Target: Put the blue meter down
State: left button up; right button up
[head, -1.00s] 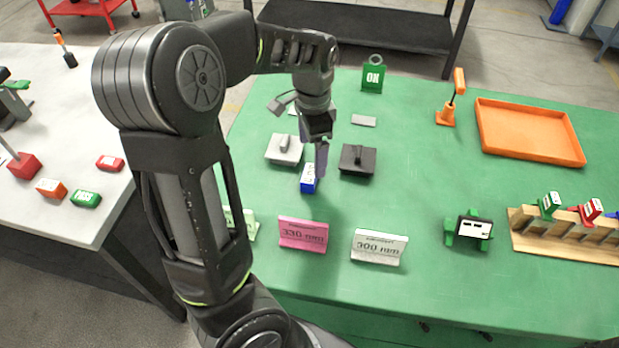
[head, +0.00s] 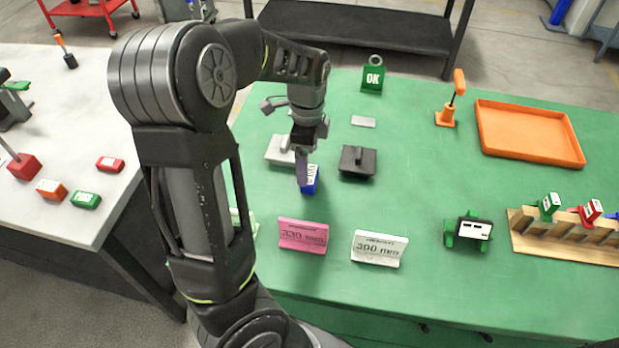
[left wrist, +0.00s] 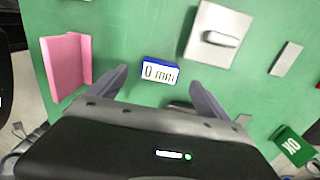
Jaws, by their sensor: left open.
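The blue meter (head: 311,183) stands on the green table, partly hidden in the head view by my left gripper (head: 303,180). In the left wrist view the blue meter (left wrist: 160,72) shows a white face reading "0 mm". My left gripper (left wrist: 160,77) is open, with one finger to each side of the meter and a visible gap on both sides. The meter lies at or just beyond the fingertips; the exact depth is hard to tell. My right gripper is not in view.
A silver handled block (head: 279,149) and a dark one (head: 357,161) stand close behind the meter. A pink sign (head: 302,236) and a white sign (head: 379,248) stand in front. An orange tray (head: 530,153) lies at the back right.

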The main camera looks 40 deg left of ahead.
pick_arm(q)
jog(key=shift+f+p, duration=0.3)
jog(key=shift+f, duration=2.35)
jog(key=c, duration=1.8)
notch_tip(320, 180, up, 10)
